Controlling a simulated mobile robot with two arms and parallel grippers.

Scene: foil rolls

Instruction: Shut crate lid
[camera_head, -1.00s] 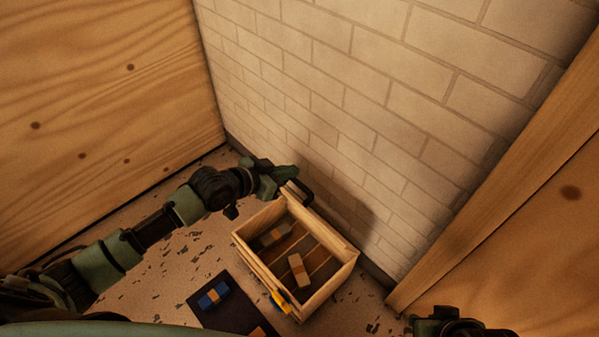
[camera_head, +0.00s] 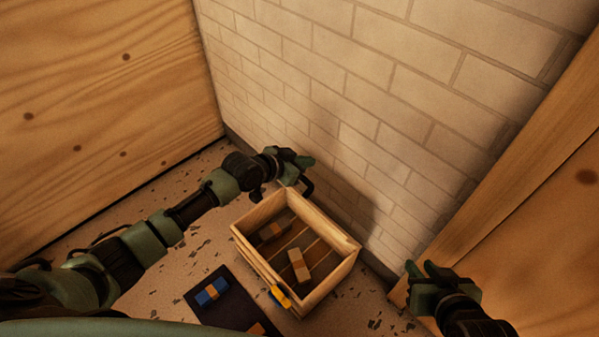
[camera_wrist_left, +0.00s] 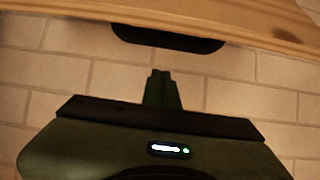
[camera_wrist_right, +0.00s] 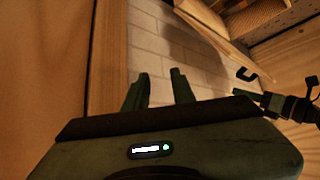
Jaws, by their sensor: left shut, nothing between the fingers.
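The wooden crate (camera_head: 262,268) stands open on the floor near the brick wall. Its lid (camera_head: 330,221) is swung back on the wall side and shows nearly edge-on. A black handle (camera_head: 307,187) sticks out near the lid's far left end; it also shows in the left wrist view (camera_wrist_left: 165,39) on a wooden board. My left gripper (camera_head: 309,161) is shut and empty, just behind the handle, on the wall side; contact cannot be told. My right gripper (camera_head: 424,270) is open and empty, right of the crate; its parted fingers show in the right wrist view (camera_wrist_right: 159,88).
A dark mat (camera_head: 231,307) with a blue item (camera_head: 212,292) lies in front. The brick wall (camera_head: 400,100) and wooden panels close in the space.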

